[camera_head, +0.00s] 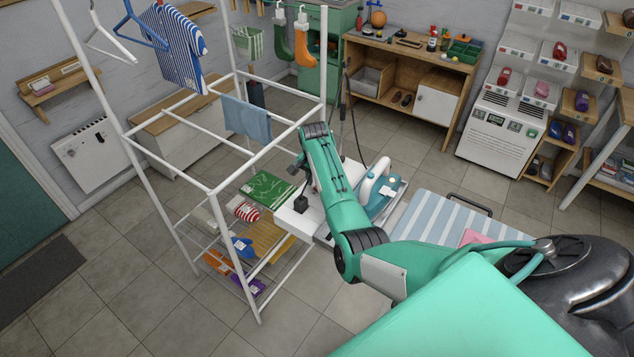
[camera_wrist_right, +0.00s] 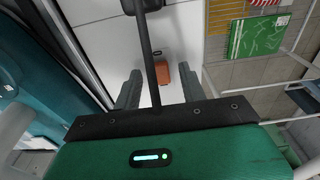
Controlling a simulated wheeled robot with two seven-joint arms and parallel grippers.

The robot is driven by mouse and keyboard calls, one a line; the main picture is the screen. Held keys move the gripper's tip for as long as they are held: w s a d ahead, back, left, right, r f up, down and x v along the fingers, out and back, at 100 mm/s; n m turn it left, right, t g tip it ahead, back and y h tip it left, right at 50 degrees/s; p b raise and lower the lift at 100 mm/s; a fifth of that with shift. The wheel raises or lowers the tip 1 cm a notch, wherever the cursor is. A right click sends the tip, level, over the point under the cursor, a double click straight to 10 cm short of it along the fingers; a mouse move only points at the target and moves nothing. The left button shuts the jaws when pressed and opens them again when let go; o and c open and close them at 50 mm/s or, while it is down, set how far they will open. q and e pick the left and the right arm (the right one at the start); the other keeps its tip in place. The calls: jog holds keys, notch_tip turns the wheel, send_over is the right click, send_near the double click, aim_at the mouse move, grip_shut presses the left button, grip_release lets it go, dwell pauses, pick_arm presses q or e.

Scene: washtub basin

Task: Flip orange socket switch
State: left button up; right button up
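In the right wrist view a small orange switch (camera_wrist_right: 163,73) sits on a white panel (camera_wrist_right: 100,12). My right gripper (camera_wrist_right: 160,80) is open, with its two dark fingers apart on either side of the switch in the picture. I cannot tell whether either finger touches it. A dark rod or cord crosses the view close to the switch, from a dark block (camera_wrist_right: 140,5). In the head view the white top (camera_head: 290,222) shows with a dark block (camera_head: 300,204) on it. My right arm hides the orange switch and its gripper there. My left gripper is not in view.
A white rack (camera_head: 207,188) with a blue cloth (camera_head: 247,119) stands left of my arm. A green folded item (camera_head: 268,189) lies beside the white top. A teal iron (camera_head: 378,188) and a striped ironing board (camera_head: 440,222) are to the right. Floor is clear at front left.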

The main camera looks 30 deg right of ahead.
aim_at(315, 188)
jog(key=shift+r, duration=0.1)
notch_tip(315, 188, up, 14)
jog(key=b, duration=0.3)
jog(key=shift+s+a+f, duration=0.2)
jog(key=shift+a, duration=0.25)
